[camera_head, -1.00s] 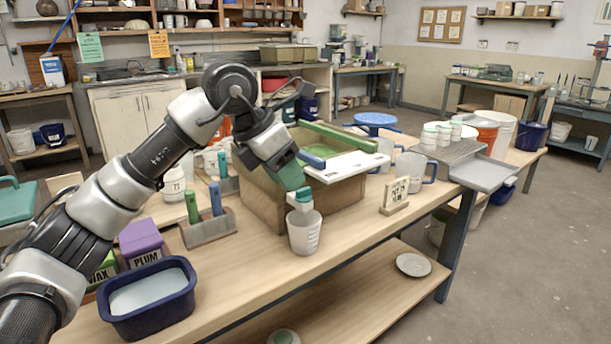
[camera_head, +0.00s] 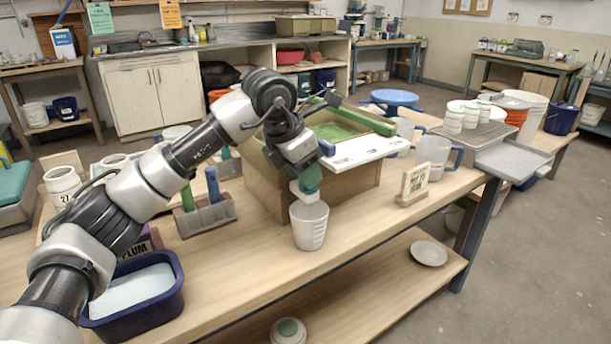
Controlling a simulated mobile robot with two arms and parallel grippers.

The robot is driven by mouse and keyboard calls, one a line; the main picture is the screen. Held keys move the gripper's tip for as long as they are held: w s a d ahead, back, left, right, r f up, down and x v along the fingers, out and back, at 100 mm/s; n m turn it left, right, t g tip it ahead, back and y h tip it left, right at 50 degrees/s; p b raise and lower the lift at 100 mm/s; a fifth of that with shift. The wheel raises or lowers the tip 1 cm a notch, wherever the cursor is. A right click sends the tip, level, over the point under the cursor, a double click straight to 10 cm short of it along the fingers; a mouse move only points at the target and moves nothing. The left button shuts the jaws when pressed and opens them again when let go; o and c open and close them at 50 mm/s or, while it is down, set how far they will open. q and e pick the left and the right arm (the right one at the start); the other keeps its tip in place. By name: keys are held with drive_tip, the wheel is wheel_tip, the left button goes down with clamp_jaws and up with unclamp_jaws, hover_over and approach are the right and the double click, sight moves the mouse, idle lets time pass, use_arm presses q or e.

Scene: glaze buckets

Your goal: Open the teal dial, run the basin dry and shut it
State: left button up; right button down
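The basin (camera_head: 268,190) is a tan box on the bench with green liquid (camera_head: 335,132) inside. The teal dial (camera_head: 311,179) sits on a white tap (camera_head: 301,192) at its front. A pale graduated beaker (camera_head: 309,229) stands upright under the tap; its contents cannot be made out. My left gripper (camera_head: 308,168) reaches down over the basin's front edge to the dial. The wrist hides its fingers, so I cannot tell whether they grip the dial. My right gripper is out of view.
A white board (camera_head: 362,151) lies across the basin's right part. A tool holder (camera_head: 207,215) stands left of the basin, a blue tub (camera_head: 141,300) at front left. A small sign (camera_head: 413,184) and clear jugs (camera_head: 434,157) stand at right. The bench front beside the beaker is clear.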

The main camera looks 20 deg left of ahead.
use_arm(q)
drive_tip(key=shift+w+d+f, duration=0.15)
drive_tip(key=shift+f, duration=0.4)
clamp_jaws()
